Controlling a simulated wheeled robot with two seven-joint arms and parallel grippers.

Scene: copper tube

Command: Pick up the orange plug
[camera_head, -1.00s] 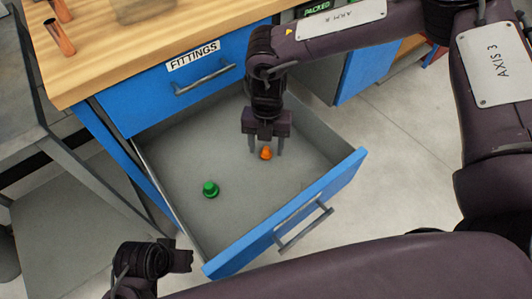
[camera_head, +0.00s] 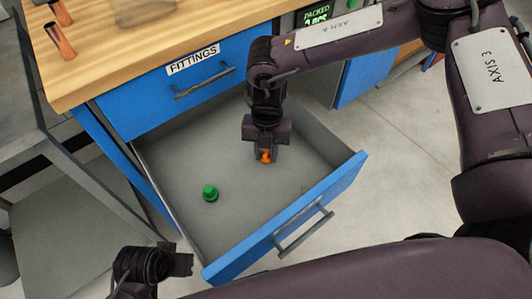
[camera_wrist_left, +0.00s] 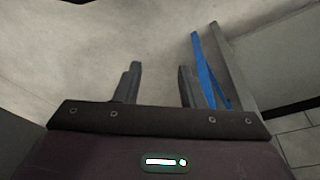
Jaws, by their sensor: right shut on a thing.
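The orange plug (camera_head: 266,157) is in the open drawer, toward its right side. My right gripper (camera_head: 266,156) points down into the drawer and is shut on the orange plug, partly hiding it. I cannot tell whether the plug still touches the drawer floor. My left gripper (camera_head: 182,264) is outside the drawer, near its front left corner. In the left wrist view its two fingers (camera_wrist_left: 158,85) stand apart with nothing between them.
A green plug (camera_head: 210,193) stands in the drawer (camera_head: 235,242), left of the orange one. The closed FITTINGS drawer (camera_head: 150,98) is above. Copper tubes (camera_head: 60,38) stand on the wooden worktop (camera_head: 95,65). The drawer floor is otherwise clear.

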